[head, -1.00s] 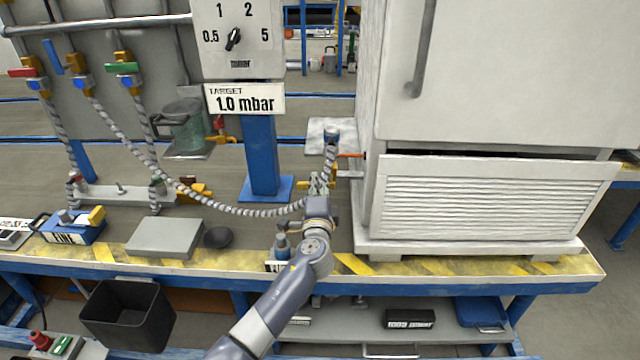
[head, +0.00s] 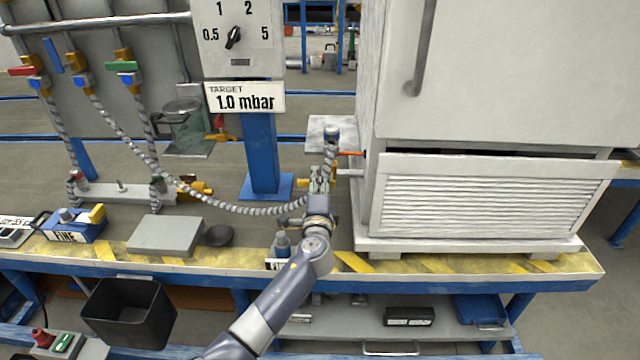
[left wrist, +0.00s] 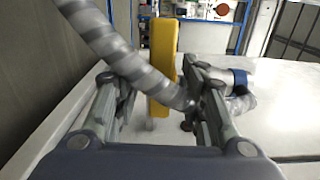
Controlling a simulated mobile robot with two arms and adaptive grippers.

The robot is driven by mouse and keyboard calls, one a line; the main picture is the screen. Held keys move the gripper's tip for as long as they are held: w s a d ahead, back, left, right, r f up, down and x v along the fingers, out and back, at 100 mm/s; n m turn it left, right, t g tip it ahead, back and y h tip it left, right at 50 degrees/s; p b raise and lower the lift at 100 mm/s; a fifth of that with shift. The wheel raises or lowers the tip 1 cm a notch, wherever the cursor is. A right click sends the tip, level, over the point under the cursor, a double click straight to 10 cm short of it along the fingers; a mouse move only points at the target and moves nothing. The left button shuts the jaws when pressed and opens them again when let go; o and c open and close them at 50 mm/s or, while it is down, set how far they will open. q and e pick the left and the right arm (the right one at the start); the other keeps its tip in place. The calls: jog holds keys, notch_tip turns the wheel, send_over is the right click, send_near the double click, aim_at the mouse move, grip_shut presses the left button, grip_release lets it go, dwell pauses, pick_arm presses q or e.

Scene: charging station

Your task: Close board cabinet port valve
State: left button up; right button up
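The white cabinet (head: 490,195) stands at the right of the bench. On its left side is a small valve with an orange handle (head: 350,153), pointing left. My left gripper (head: 320,176) is just left of the cabinet, below and left of that handle. In the left wrist view the gripper (left wrist: 150,75) has its fingers apart. A yellow handle (left wrist: 163,60) stands upright in the gap, and a grey ribbed hose (left wrist: 105,40) crosses in front of it. I cannot tell whether the fingers touch either one. My right gripper is not in view.
The ribbed hose (head: 240,209) runs left to valves on a grey panel (head: 110,60). A blue post (head: 262,155) holds a dial and a "1.0 mbar" sign (head: 245,98). A grey block (head: 166,236) and a black bin (head: 128,314) are at the left.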

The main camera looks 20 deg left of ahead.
pick_arm(q)
jog(key=v, duration=1.2)
dwell(0.3)
